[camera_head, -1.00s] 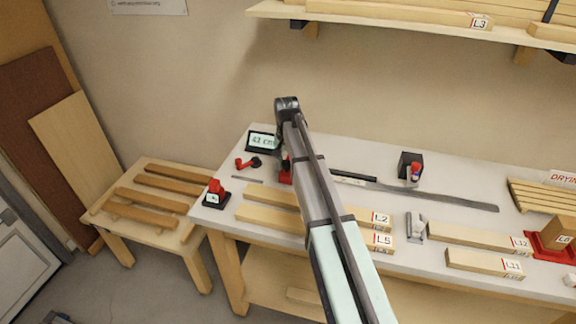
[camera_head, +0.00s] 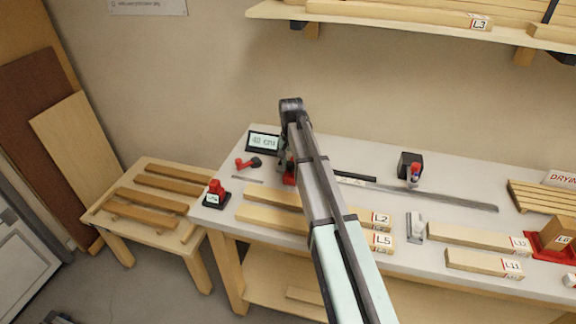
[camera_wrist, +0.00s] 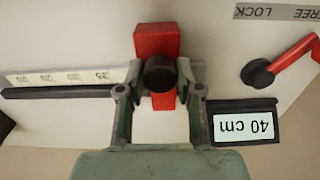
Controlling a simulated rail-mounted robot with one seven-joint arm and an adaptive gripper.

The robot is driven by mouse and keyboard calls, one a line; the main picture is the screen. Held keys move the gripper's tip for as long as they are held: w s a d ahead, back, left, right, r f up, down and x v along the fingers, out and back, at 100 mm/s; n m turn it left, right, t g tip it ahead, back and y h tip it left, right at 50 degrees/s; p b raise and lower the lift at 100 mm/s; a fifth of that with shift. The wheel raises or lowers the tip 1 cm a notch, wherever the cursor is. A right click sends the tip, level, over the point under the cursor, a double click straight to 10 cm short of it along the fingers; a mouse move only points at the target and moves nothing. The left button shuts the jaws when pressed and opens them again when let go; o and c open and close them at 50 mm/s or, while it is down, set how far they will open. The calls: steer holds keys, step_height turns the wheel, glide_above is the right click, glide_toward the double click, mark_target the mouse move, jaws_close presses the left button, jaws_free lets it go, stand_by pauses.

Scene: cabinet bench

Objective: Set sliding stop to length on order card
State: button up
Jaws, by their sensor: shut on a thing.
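The sliding stop is a red block (camera_wrist: 155,40) with a black knob (camera_wrist: 160,73), seen in the wrist view beside a pale scale strip (camera_wrist: 75,77) and dark rail. My gripper (camera_wrist: 160,88) is shut on the stop, its fingers on either side of the knob. In the head view my arm mostly hides the stop, with a little red showing. The display (camera_head: 263,142) reads 40 cm, and it also shows upside down in the wrist view (camera_wrist: 246,126). The red lock lever (camera_wrist: 296,60) lies beside a FREE/LOCK label. I cannot make out an order card.
Boards marked L2 (camera_head: 350,218) and L5 (camera_head: 360,240) lie at the bench front, near my arm. A small red-topped device (camera_head: 216,194) stands at the left edge. A black box (camera_head: 410,163) stands behind the rail.

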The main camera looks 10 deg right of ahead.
steer(key=shift+s+d, duration=0.15)
steer(key=shift+d, duration=0.05)
stand_by(0.3)
steer(key=o, duration=0.9)
steer(key=shift+r+p, duration=2.8)
steer(key=shift+r, duration=1.75)
steer(key=shift+a+f, duration=0.1)
steer(key=shift+f, duration=0.05)
